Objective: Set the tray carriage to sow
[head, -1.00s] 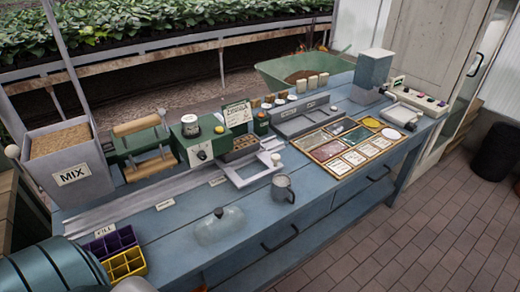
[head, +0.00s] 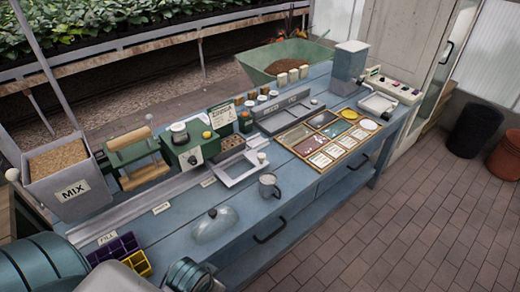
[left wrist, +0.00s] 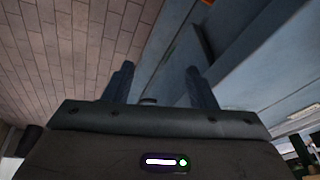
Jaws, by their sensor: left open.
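The tray carriage (head: 240,177) is a pale grey open frame at the right end of a grey rail (head: 132,208) along the blue bench, in the head view. Small labels line the rail: one reads FILL (head: 107,238), with two others (head: 161,208) (head: 208,182) too small to read surely. The carriage is just right of the rightmost label. My left gripper (left wrist: 160,88) is open and empty in the left wrist view, with the bench side and brick floor beyond. Its fingers are not clearly seen in the head view. My right gripper is not in view.
A clear lidded dome (head: 213,225) and a grey mug (head: 269,186) stand near the front edge. Purple and yellow cell trays (head: 118,250) sit at the left. A roller press (head: 135,155) and green dial box (head: 190,145) stand behind the rail.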

